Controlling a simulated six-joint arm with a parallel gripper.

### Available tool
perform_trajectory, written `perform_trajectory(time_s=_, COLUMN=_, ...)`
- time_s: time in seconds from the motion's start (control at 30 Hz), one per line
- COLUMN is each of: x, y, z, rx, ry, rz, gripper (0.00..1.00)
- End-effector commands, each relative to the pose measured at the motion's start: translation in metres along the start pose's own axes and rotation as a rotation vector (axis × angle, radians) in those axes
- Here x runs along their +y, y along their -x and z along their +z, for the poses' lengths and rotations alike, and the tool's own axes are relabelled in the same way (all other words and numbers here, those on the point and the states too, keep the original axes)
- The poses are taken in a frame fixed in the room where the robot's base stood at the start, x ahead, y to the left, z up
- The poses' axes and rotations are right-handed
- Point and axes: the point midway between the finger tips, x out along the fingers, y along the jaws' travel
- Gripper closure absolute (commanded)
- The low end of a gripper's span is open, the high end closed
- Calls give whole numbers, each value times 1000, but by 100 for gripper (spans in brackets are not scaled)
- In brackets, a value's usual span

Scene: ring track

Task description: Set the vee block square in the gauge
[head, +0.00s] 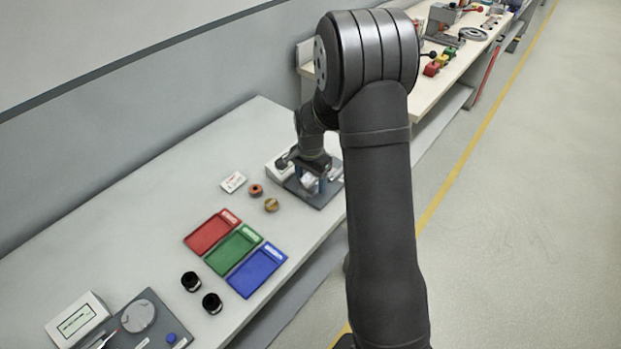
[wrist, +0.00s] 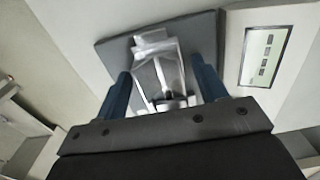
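In the wrist view my gripper (wrist: 160,68) has its two blue fingers spread apart. A silver metal piece (wrist: 158,72), which looks like the vee block, stands between them with narrow gaps at its sides. Its lower part runs behind the gripper body. I cannot tell the block from any metal part of the gauge. Below is a dark grey plate (wrist: 203,38), seemingly the gauge base. In the head view my gripper (head: 315,186) points down over this plate (head: 322,198), with a pale metal piece (head: 309,181) at the fingers. My arm hides part of the spot.
A white box with a display (wrist: 264,57) stands right beside the plate in the wrist view.

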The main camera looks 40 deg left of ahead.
Motion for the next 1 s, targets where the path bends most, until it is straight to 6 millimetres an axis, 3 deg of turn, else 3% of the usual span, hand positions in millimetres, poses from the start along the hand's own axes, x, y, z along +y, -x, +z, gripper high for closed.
perform_trajectory(time_s=0.2, x=0, y=1, z=0, rx=0, ry=0, rz=0, gripper=35)
perform_trajectory(time_s=0.33, x=0, y=13, z=0, rx=2, ry=0, rz=-2, gripper=35)
perform_trajectory(time_s=0.73, x=0, y=94, z=0, rx=3, ry=0, rz=-3, gripper=35)
perform_trajectory(time_s=1.0, x=0, y=122, z=0, rx=1, ry=0, rz=-1, gripper=35)
